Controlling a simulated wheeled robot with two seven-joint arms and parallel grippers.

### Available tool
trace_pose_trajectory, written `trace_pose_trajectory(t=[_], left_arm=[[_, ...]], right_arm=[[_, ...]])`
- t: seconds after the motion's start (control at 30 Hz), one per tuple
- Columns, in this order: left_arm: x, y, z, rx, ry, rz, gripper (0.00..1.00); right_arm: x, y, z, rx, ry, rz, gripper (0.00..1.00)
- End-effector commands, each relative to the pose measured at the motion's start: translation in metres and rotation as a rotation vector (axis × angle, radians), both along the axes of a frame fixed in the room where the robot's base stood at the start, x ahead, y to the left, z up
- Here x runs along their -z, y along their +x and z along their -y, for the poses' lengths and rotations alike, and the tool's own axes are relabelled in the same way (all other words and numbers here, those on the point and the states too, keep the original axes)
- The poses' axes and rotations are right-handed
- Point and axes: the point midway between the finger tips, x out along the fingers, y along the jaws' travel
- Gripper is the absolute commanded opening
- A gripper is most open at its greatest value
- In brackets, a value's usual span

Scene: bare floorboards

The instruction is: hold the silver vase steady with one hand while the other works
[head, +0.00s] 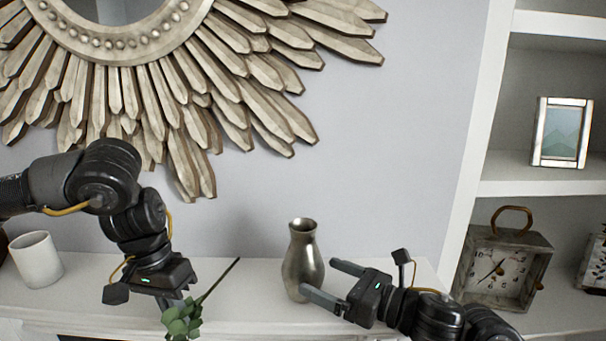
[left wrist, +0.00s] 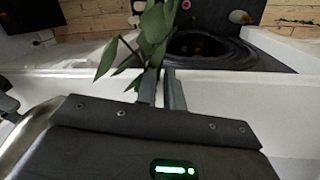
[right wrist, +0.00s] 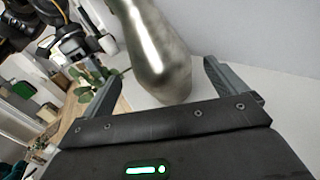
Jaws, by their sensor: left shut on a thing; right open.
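My left gripper (head: 172,302) is shut on a green leafy sprig (head: 183,320), left of the vase. Its stem slants up toward the vase. In the left wrist view the leaves (left wrist: 153,30) hang beyond the fingers (left wrist: 162,88).
A white cup (head: 37,260) stands at the left of the mantel (head: 240,312). A large sunburst mirror (head: 150,80) hangs on the wall above. Shelves at the right hold a clock (head: 500,265) and a picture frame (head: 562,132). The wall behind the vase is clear.

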Motion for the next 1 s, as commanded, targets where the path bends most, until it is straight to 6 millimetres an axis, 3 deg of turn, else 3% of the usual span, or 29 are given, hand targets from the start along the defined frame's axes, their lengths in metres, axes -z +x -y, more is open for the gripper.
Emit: trace_pose_trajectory(t=[0.2,0.4,0.87,1.0], left_arm=[[-0.004,0.0,0.0,0.0,0.0,0.0,0.0],[-0.004,0.0,0.0,0.0,0.0,0.0,0.0],[-0.004,0.0,0.0,0.0,0.0,0.0,0.0],[-0.004,0.0,0.0,0.001,0.0,0.0,0.0]], right_arm=[[-0.001,0.017,-0.028,-0.002,0.002,0.0,0.97],[-0.001,0.028,-0.043,0.0,0.002,0.001,0.97],[0.0,0.033,-0.05,0.001,0.0,0.001,0.97],[0.0,0.033,-0.05,0.001,-0.001,0.001,0.81]])
